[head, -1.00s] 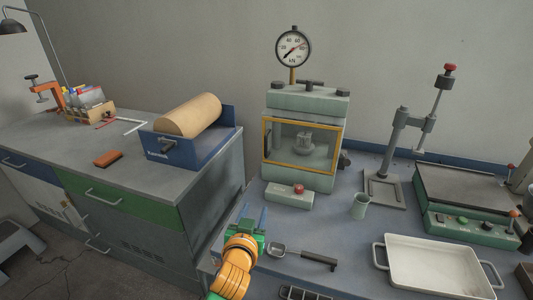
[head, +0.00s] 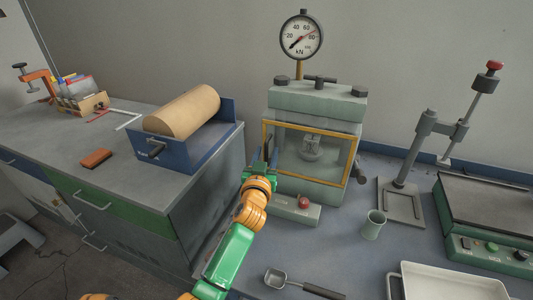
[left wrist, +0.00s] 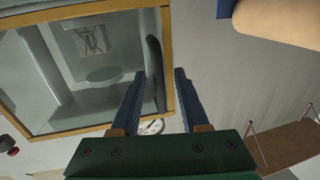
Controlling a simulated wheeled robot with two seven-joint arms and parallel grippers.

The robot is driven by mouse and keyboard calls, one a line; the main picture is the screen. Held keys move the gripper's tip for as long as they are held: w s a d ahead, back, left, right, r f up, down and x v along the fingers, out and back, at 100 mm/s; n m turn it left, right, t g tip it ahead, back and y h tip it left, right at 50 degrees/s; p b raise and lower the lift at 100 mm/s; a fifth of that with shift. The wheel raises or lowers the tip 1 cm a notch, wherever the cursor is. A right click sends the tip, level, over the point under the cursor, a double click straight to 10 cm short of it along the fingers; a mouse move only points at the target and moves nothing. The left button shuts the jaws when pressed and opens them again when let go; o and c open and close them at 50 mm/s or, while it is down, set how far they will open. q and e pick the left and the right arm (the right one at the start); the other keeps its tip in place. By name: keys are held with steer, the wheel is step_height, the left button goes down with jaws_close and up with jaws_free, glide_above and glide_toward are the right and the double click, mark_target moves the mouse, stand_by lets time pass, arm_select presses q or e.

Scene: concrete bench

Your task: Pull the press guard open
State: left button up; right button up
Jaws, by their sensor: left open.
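The press (head: 315,110) stands on the bench with its yellow-framed clear guard (head: 305,182) closed across the front. The guard also fills the upper left of the left wrist view (left wrist: 85,131). A dark upright handle (left wrist: 154,60) is near the guard's edge there. My left gripper (head: 265,150) is open at the left edge of the guard. In the left wrist view its two blue fingers (left wrist: 160,73) appear either side of the handle, not closed on it. I cannot tell how deep the handle sits between them. My right gripper is not in view.
A red-button box (head: 290,208) sits before the press, with a green cup (head: 373,225) to its right. A scoop (head: 303,285) and white tray (head: 450,285) lie nearer. The cabinet (head: 195,190) with the blue roller unit (head: 205,152) is close on the left.

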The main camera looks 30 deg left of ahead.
arm_select(q)
steer(key=shift+s+r, duration=0.15)
steer(key=shift+c, duration=0.6)
jaws_close()
stand_by(0.7)
